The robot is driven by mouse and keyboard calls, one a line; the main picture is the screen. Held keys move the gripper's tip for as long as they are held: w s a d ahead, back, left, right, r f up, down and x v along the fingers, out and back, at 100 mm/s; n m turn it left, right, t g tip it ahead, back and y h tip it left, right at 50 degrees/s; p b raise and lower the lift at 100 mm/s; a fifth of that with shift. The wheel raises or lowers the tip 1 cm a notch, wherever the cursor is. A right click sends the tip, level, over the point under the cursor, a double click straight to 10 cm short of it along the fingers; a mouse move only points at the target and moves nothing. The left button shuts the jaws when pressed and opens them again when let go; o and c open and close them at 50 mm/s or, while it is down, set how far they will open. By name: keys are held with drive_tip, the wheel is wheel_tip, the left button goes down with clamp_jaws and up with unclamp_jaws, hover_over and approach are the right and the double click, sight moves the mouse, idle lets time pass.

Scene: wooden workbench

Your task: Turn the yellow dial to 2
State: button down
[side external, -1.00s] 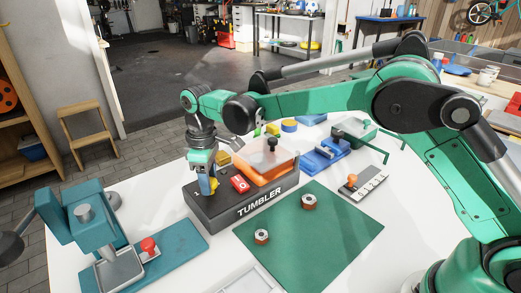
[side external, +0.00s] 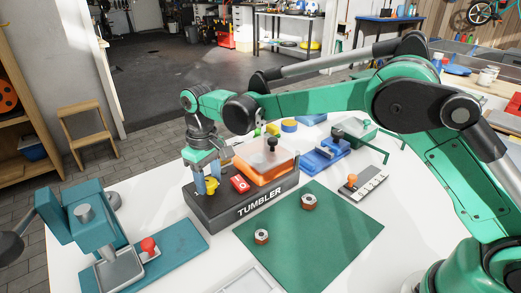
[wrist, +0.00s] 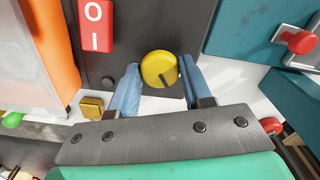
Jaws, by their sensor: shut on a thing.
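The yellow dial (side external: 211,187) sits on top of the dark TUMBLER base (side external: 262,202), at its left end. It also shows in the wrist view (wrist: 157,66), round, with a dark pointer mark toward its lower right. My gripper (side external: 207,183) points down over the dial. Its two blue fingers stand on either side of the dial and are shut on it; the wrist view shows the same grip (wrist: 160,74). I cannot read any numbers around the dial.
A red rocker switch (side external: 240,184) is beside the dial, and an orange tumbler box with a clear lid (side external: 267,160) stands behind it. A teal press (side external: 84,225) is at the left. A yellow block (wrist: 92,107) lies near the base. A green mat (side external: 310,235) lies in front.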

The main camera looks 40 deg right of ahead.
sight(210, 181)
drive_tip(key=m, duration=0.6)
drive_tip(key=shift+m, duration=0.4)
idle(0.3)
drive_tip(key=shift+c, duration=1.9)
unclamp_jaws()
drive_tip(key=shift+r, duration=0.1)
drive_tip(key=shift+r, duration=2.75)
